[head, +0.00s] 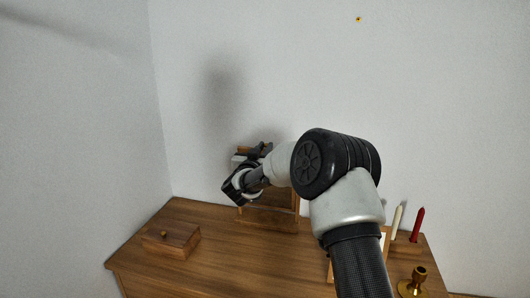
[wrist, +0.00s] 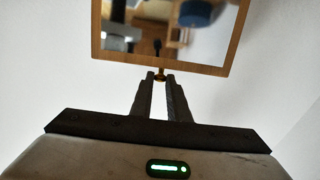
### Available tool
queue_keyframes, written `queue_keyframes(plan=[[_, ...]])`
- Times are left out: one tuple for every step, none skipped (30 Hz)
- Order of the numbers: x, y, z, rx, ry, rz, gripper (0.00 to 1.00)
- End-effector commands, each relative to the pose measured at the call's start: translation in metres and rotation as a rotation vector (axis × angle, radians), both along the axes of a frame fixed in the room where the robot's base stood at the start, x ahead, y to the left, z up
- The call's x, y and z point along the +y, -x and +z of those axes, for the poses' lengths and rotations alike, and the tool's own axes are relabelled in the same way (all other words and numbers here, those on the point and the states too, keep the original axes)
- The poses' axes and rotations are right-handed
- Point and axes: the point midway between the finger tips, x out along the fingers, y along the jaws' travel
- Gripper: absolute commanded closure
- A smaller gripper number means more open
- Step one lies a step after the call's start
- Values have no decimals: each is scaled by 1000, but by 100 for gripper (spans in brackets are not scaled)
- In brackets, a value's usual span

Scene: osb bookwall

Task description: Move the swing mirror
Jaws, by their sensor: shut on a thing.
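The swing mirror has a wooden frame and stands on the dresser, mostly hidden behind my arm in the head view; part of its wooden stand (head: 268,222) shows below my wrist. In the wrist view its wooden frame (wrist: 160,65) and reflecting glass (wrist: 185,35) fill the top. My gripper (wrist: 160,78) is shut on a small brass-coloured knob at the edge of the frame nearest the gripper. In the head view my gripper (head: 262,150) is at the upper part of the mirror, and its fingertips are hard to make out.
The wooden dresser top (head: 225,255) stands in the wall corner. A small wooden box (head: 172,240) is at its left. On the right are a white candle (head: 397,220), a red candle (head: 417,224) and a brass candlestick (head: 413,282). Bare wood lies between box and mirror.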

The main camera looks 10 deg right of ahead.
Motion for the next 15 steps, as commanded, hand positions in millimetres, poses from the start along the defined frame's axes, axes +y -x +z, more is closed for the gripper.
queue_keyframes(plan=[[3,4,-12,-24,14,1,100],[3,6,-14,-39,20,1,100],[5,9,-15,-60,29,1,100],[6,12,-16,-75,35,1,100],[7,14,-18,-89,40,2,100],[8,17,-19,-109,48,1,100],[8,19,-19,-123,53,1,100],[9,21,-20,-136,59,1,100],[10,23,-21,-152,65,1,100],[11,25,-21,-162,69,1,100],[11,26,-21,-171,73,1,100],[12,28,-20,-183,77,1,100],[12,29,-20,-191,79,1,100],[12,30,-20,-197,82,1,100],[12,31,-19,-201,85,1,100]])
